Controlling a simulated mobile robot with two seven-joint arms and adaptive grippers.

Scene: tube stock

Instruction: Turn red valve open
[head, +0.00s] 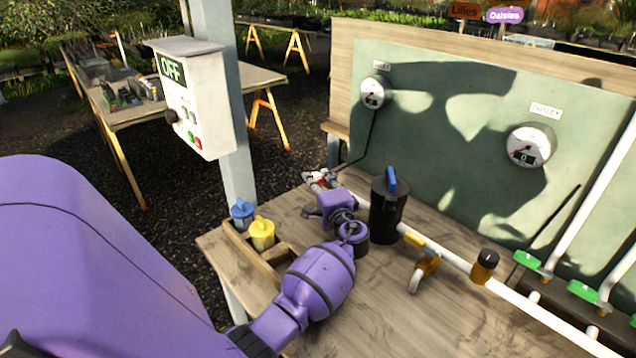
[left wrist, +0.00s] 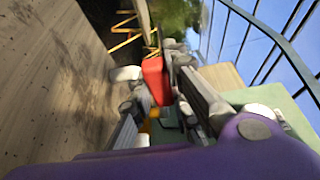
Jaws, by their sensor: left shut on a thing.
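The red valve handle (left wrist: 155,80) shows in the left wrist view between the fingers of my left gripper (left wrist: 163,88). In the head view my purple left arm reaches across the wooden table, and the left gripper (head: 319,180) is at the far left end of the white pipe. Only a small bit of red shows there, mostly hidden by the fingers. My left gripper is shut on the red valve handle. How far the handle is turned cannot be made out. My right gripper is not in view.
A black canister with a blue handle (head: 388,210) stands right of my wrist. The white pipe (head: 455,262) carries a yellow valve (head: 425,268). A wooden tray (head: 240,243) holds blue and yellow items. A post-mounted box (head: 190,95) reads OFF. Two gauges (head: 528,146) hang on the green panel.

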